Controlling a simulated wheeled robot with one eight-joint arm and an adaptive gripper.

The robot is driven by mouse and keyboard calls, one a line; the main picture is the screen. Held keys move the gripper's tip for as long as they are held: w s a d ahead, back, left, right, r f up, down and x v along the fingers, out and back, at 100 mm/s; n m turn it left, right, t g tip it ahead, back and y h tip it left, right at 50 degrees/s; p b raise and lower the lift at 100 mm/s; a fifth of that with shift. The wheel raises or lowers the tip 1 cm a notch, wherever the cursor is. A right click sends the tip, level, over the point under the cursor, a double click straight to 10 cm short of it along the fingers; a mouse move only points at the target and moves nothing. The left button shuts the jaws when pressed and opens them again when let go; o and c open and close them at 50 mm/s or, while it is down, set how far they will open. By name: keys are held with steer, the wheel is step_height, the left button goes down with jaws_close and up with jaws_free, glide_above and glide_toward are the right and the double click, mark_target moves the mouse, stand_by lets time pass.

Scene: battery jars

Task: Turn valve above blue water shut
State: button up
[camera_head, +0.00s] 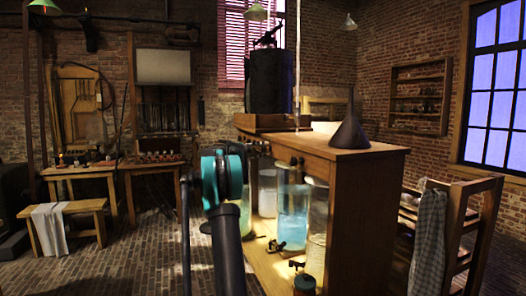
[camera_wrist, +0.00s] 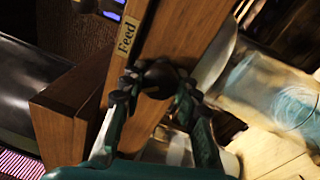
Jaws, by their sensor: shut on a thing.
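A glass jar of bright blue water (camera_head: 293,215) stands in the open front of the wooden cabinet in the head view. A blurred jar with blue content (camera_wrist: 295,105) shows at the right of the wrist view. My gripper (camera_wrist: 155,92) is closed around a dark round valve knob (camera_wrist: 158,76) on the wooden panel, beside a "Feed" plate (camera_wrist: 126,36). The fingertips sit on either side of the knob. In the head view my arm hides the gripper and this knob. How far the valve is turned cannot be told.
Other jars, one pale green (camera_head: 245,212), stand inside the cabinet (camera_head: 365,205). Small dark taps (camera_head: 276,246) sit low in front of the jars. A dark funnel (camera_head: 350,128) and a black tank (camera_head: 268,82) are on top. A wooden rack with a cloth (camera_head: 428,240) stands at right.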

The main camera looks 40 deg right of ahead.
steer(key=m, duration=0.4)
steer(key=shift+m, duration=0.4)
steer(key=shift+m+g, duration=0.3)
steer(key=shift+m, duration=1.6)
steer(key=o, duration=1.2)
steer(key=shift+c, duration=0.2)
steer(key=shift+a, duration=0.1)
steer(key=r+v, duration=0.1)
steer(key=v, duration=1)
steer(key=shift+w+a+f, duration=0.2)
steer(key=shift+a+f, duration=0.2)
steer(key=shift+f, duration=0.15)
